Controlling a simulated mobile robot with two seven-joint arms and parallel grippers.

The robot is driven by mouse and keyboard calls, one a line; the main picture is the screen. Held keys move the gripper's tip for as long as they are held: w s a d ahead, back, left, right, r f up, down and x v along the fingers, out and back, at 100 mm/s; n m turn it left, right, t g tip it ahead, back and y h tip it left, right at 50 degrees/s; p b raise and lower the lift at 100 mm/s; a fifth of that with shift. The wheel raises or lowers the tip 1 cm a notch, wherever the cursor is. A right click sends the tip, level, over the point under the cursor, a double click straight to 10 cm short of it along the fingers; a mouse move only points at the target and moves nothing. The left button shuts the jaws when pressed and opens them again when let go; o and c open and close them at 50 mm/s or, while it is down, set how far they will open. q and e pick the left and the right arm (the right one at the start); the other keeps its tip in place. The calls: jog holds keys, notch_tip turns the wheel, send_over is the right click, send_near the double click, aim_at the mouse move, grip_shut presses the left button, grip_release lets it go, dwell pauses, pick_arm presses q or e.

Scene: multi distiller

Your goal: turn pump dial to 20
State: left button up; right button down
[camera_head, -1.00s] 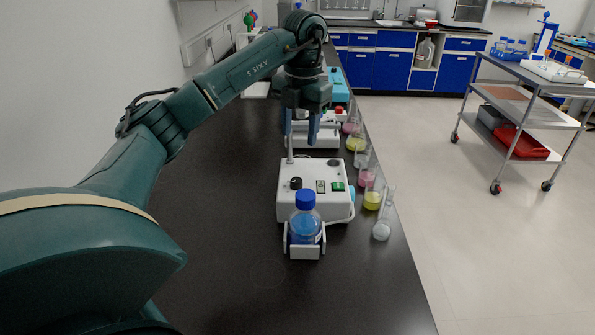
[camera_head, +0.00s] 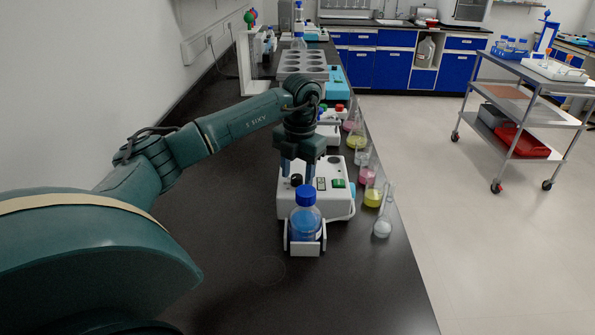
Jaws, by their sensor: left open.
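The pump (camera_head: 334,209) is a white box on the black bench, with a small display and a green switch on its top. Its black dial (camera_head: 296,180) is at the upper left of that face. My left gripper (camera_head: 297,173) points down with its blue fingers open. In the picture the fingers lie on either side of the dial; I cannot tell whether they touch it or are still above it. The dial's marks are too small to read. My right gripper is out of view.
A blue-capped bottle (camera_head: 305,219) in a white holder stands at the pump's front. Glass flasks with coloured liquids, one yellow (camera_head: 373,198), line the right side near the bench edge. Behind my arm stands a grey block with round holes (camera_head: 303,64). The bench left of the pump is clear.

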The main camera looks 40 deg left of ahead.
pick_arm(q)
jog(key=shift+c, duration=0.3)
jog(key=c, duration=0.9)
jog(key=m+p, duration=0.1)
jog(key=m, duration=0.3)
jog(key=shift+r, duration=0.1)
jog(key=m, duration=0.4)
jog(key=shift+m, duration=0.3)
jog(key=m, duration=0.4)
jog(key=shift+t+p, duration=0.3)
jog(key=m, duration=0.5)
jog(key=shift+h, duration=0.3)
jog(key=shift+m, duration=0.3)
